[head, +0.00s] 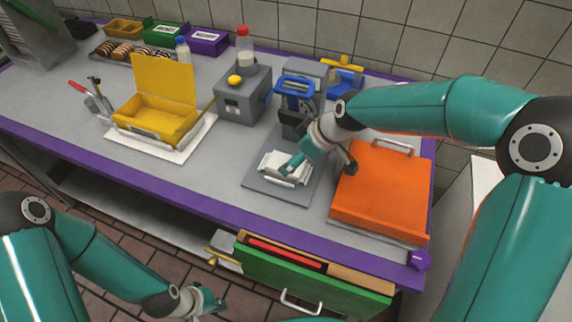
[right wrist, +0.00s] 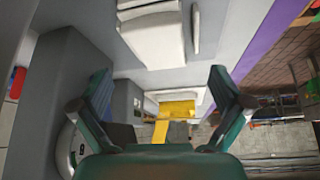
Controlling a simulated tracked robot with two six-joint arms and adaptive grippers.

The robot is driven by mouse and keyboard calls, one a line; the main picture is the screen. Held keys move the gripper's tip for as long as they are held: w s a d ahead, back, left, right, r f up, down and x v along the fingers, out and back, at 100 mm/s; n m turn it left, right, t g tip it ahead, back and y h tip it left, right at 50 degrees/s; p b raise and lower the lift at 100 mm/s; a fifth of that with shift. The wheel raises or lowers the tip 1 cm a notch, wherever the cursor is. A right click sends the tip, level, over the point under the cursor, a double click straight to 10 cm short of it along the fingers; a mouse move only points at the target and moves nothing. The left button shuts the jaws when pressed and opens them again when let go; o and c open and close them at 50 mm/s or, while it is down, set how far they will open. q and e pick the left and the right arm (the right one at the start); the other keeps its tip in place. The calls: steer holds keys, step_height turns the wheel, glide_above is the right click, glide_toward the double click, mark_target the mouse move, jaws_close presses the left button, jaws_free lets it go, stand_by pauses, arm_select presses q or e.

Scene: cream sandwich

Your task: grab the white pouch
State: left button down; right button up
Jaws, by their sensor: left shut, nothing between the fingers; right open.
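The white pouch (head: 272,161) lies on a grey plate (head: 262,187) on the worktop, in front of the grey machine with a blue handle. In the right wrist view, the pouch (right wrist: 153,38) is at the top, beyond the fingertips. My right gripper (head: 319,170) is open. Its teal finger overlaps the pouch in the head view, and its other finger is toward the orange box. In the right wrist view, the space between its fingers (right wrist: 158,82) is empty. I cannot tell whether it touches the pouch. My left gripper (head: 214,302) is shut and empty, low over the floor.
An orange box (head: 384,190) stands close right of the plate. Behind the plate are the blue-handled machine (head: 294,88) and a grey box with a yellow knob (head: 243,98). An open yellow box (head: 157,118) stands left. A green drawer (head: 300,280) sticks out in front.

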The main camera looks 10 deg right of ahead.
steer(key=x, duration=0.5)
steer(key=shift+p, duration=0.3)
steer(key=shift+r, duration=0.1)
steer(key=c, duration=1.3)
steer(key=shift+c, duration=0.2)
steer(key=shift+r, duration=0.1)
